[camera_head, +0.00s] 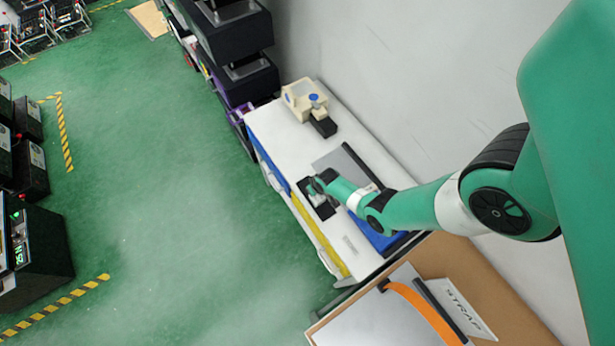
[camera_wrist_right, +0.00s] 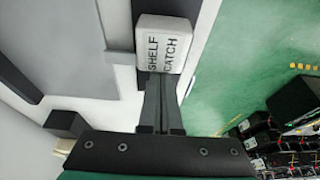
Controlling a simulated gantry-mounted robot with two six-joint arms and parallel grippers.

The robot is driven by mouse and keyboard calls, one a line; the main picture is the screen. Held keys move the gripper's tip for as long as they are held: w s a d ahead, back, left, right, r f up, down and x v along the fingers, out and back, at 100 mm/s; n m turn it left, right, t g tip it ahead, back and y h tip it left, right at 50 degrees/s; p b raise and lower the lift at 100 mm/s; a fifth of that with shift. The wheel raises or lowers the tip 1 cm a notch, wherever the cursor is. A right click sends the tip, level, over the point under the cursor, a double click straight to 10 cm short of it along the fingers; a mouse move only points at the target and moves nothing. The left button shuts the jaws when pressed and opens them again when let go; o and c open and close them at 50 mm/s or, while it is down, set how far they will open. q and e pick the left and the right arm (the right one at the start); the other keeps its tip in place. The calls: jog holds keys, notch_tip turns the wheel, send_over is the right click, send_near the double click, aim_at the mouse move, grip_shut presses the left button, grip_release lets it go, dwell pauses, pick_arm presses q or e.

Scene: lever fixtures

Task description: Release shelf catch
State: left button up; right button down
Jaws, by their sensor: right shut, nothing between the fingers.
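In the right wrist view, a pale block lettered "SHELF CATCH" (camera_wrist_right: 163,45) sits at the top centre, on a dark base. My right gripper (camera_wrist_right: 163,82) is shut and empty, with its fingertips at the block's lower edge in the picture. I cannot tell whether they touch it. In the head view, my right gripper (camera_head: 318,184) is over the white bench, at a small dark fixture (camera_head: 322,210) near the bench's front edge. The gripper hides part of that fixture. My left gripper is not in view.
A cream device with a blue knob (camera_head: 314,98) stands farther along the white bench (camera_head: 270,128). A grey plate (camera_head: 340,160) lies beside my gripper. A board with an orange strap (camera_head: 425,310) is nearer. Green floor (camera_head: 190,200) lies open to the left.

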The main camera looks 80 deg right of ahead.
jog(key=shift+s+f, duration=0.1)
jog(key=shift+f, duration=0.05)
jog(key=shift+d+f+b, duration=0.1)
jog(key=shift+d+b, duration=0.05)
jog(key=shift+b, duration=0.15)
jog(key=shift+w+d+f+b, duration=0.15)
jog(key=shift+w+d+b, duration=0.85)
jog(key=shift+w+b, duration=0.1)
jog(key=r, duration=0.1)
jog(key=p, duration=0.1)
jog(key=r, duration=0.1)
jog(key=shift+w+d+r+p, duration=0.25)
jog(key=shift+r+p, duration=0.05)
jog(key=shift+p, duration=0.1)
jog(key=p+v, duration=0.6)
jog(key=v, duration=0.2)
jog(key=shift+a, duration=0.15)
